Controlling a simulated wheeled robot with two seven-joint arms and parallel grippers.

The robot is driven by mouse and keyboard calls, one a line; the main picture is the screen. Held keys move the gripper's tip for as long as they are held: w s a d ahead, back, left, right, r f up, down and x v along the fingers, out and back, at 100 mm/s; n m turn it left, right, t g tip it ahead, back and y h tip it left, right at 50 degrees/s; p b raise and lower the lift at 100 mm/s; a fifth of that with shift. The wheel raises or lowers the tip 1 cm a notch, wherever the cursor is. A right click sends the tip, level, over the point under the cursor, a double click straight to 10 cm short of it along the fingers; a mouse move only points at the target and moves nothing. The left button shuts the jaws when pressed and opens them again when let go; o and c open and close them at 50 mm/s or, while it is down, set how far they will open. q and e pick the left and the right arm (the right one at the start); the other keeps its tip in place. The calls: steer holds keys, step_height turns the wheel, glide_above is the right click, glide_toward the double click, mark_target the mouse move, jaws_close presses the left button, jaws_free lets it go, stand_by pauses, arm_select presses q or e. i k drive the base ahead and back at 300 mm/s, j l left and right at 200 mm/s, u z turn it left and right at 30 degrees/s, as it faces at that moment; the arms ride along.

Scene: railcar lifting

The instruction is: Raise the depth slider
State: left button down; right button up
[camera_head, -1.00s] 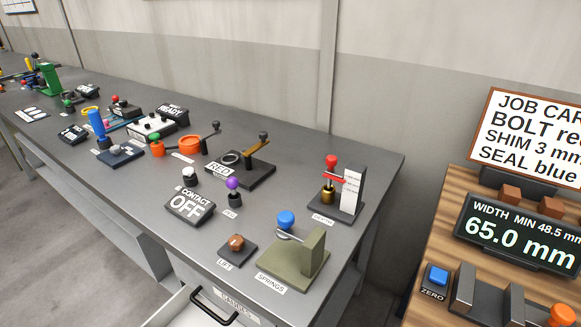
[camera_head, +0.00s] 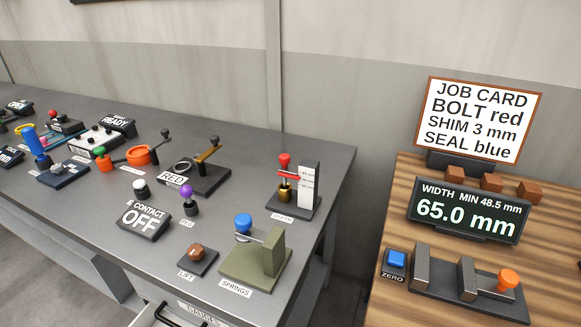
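The depth slider is a device on a dark base (camera_head: 300,207) at the right end of the grey bench. It has a red knob (camera_head: 284,160) on top, a red pointer bar (camera_head: 289,177) and a brass body (camera_head: 285,192). An upright white scale plate (camera_head: 308,183) stands beside it, with the red bar near its upper part. A small label, apparently reading DEPTH, lies in front of the base. Neither of my grippers shows in the view.
A green springs block (camera_head: 262,262) with a blue knob stands in front. The lift knob (camera_head: 195,252), contact sign (camera_head: 144,219) and purple knob (camera_head: 187,192) are to the left. A wooden table (camera_head: 400,225) with a 65.0 mm display (camera_head: 466,216) stands right, across a gap.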

mark_target(286, 171)
steer(key=j+z, duration=0.2)
steer(key=z, duration=0.25)
steer(key=j+z, duration=0.2)
steer(key=z, duration=0.25)
steer(key=j+z, duration=0.2)
steer(key=z, duration=0.25)
